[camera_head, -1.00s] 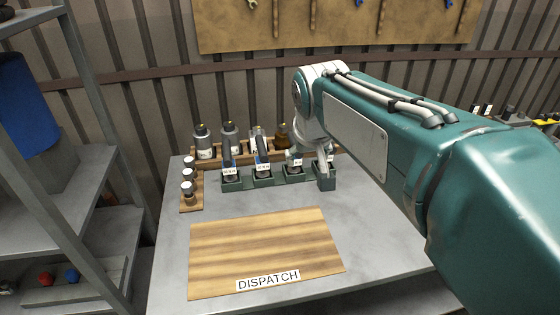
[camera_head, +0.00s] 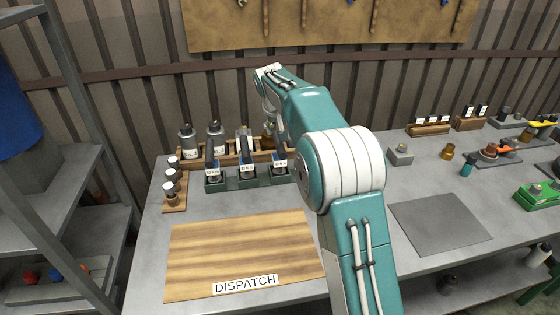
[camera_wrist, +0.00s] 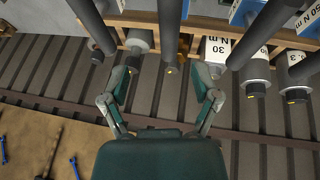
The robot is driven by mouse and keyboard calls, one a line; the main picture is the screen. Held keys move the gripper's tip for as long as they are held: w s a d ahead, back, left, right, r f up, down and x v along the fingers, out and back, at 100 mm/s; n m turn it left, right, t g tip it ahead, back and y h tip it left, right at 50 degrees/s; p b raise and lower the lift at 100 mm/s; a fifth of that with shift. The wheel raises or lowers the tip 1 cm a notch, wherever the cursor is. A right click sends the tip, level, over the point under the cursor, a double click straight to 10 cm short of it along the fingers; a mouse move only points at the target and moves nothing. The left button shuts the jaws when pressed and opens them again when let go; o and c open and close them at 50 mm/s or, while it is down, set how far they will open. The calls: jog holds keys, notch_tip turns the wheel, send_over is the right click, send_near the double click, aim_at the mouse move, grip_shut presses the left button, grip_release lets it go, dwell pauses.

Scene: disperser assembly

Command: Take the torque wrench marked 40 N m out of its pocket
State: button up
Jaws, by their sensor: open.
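Torque wrenches with dark handles stand upright in a row of dark green pockets; three show in the head view, at the left (camera_head: 210,157), middle (camera_head: 245,155) and right (camera_head: 279,155). Their white tags are too small to read there for certain. In the wrist view, my gripper (camera_wrist: 163,74) is open and empty. A dark wrench handle (camera_wrist: 172,25) lies ahead between its spread fingers, apart from both; its tag is out of sight. Tags reading 30 N m (camera_wrist: 215,50) and 50 N m (camera_wrist: 308,18) show to the right. I cannot read a 40 N m tag.
Bottles (camera_head: 188,142) stand in a wooden rack close behind the pockets. Small capped jars (camera_head: 173,181) stand at left. The wooden DISPATCH board (camera_head: 245,250) is bare. A grey mat (camera_head: 440,222) at right is clear. My arm hides the pocket row's right end.

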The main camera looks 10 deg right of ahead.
aim_at(278, 142)
jog(key=x, duration=0.3)
jog(key=a+x, duration=0.1)
jog(key=x, duration=0.5)
jog(key=shift+w+a+f, duration=0.15)
jog(key=shift+a+f, duration=0.05)
jog(key=shift+f, duration=0.1)
jog(key=shift+w+d+f, duration=0.1)
jog(key=shift+d+f, duration=0.1)
jog(key=shift+a+r, duration=0.1)
jog(key=shift+a, duration=0.15)
grip_shut()
